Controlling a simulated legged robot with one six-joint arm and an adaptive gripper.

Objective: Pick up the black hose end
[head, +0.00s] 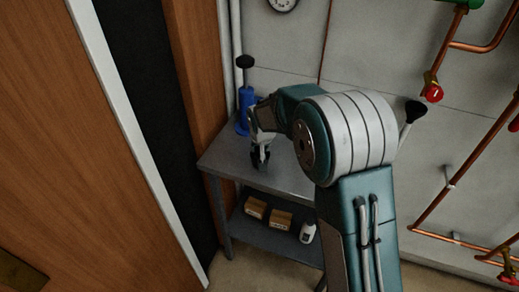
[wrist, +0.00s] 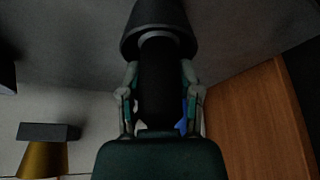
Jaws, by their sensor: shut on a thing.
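My gripper (head: 260,160) hangs over the left part of the grey metal table in the head view. In the wrist view my gripper (wrist: 159,82) has its two fingers on either side of a black cylindrical piece, the black hose end (wrist: 158,28), and is shut on it. This piece has a wider, flared end past the fingertips and a paler ring at its neck. In the head view the held piece is small and dark between the fingers, hard to tell from them. How far it is above the tabletop cannot be told.
The metal table (head: 285,180) has a lower shelf with two cardboard boxes (head: 280,219) and a white bottle (head: 307,232). A blue pump-like object (head: 245,103) with a black top stands behind my gripper. A wooden door (head: 75,150) is at left; copper pipes (head: 445,190) run at right.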

